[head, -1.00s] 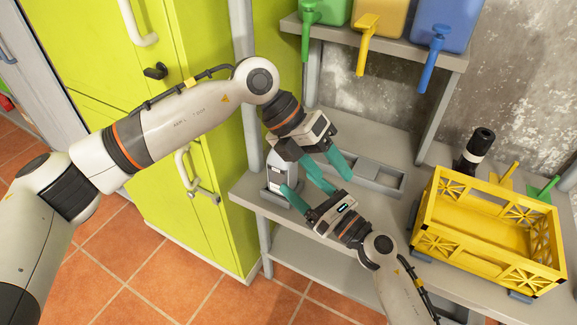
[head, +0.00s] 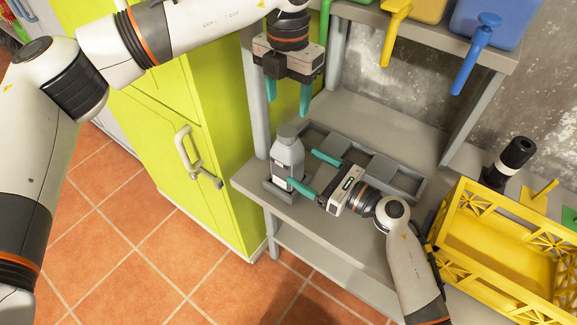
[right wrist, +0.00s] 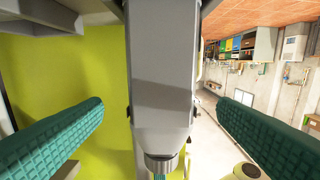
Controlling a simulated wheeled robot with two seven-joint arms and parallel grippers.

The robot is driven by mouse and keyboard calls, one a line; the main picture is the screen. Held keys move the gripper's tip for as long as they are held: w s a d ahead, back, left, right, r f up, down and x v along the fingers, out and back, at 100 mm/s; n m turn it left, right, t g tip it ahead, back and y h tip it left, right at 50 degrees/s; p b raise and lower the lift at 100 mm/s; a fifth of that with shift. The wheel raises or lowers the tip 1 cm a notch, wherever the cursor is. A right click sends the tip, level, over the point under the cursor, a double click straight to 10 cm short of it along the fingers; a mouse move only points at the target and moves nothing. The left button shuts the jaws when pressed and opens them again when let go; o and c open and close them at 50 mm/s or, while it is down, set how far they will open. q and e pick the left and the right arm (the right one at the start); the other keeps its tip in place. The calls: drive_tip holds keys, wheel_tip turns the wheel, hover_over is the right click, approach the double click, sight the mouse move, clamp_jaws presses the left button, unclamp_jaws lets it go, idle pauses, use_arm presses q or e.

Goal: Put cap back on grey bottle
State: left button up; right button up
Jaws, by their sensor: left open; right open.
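The grey bottle (head: 287,157) stands upright in a small grey holder (head: 280,195) at the left end of the shelf. A grey cap (head: 286,131) sits on its top; a ribbed grey cap also shows at the bottle's narrow end in the right wrist view (right wrist: 160,161). My left gripper (head: 287,102) is open and empty above the bottle, fingers pointing down. My right gripper (head: 301,167) is open beside the bottle. In the right wrist view the bottle body (right wrist: 163,70) stands between its two fingers, with a gap on each side.
A grey compartment tray (head: 368,168) lies behind the right gripper. A yellow crate (head: 500,245) and a black cylindrical thing (head: 508,160) stand at the right. Coloured containers with taps sit on the upper shelf. A green cabinet (head: 215,130) borders the left side.

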sight(287, 130)
drive_tip(key=shift+x, duration=3.2)
drive_tip(key=shift+s, duration=0.1)
drive_tip(key=shift+c, duration=0.5)
clamp_jaws()
use_arm(q)
drive_tip(key=n, duration=0.9)
drive_tip(key=shift+f, duration=4)
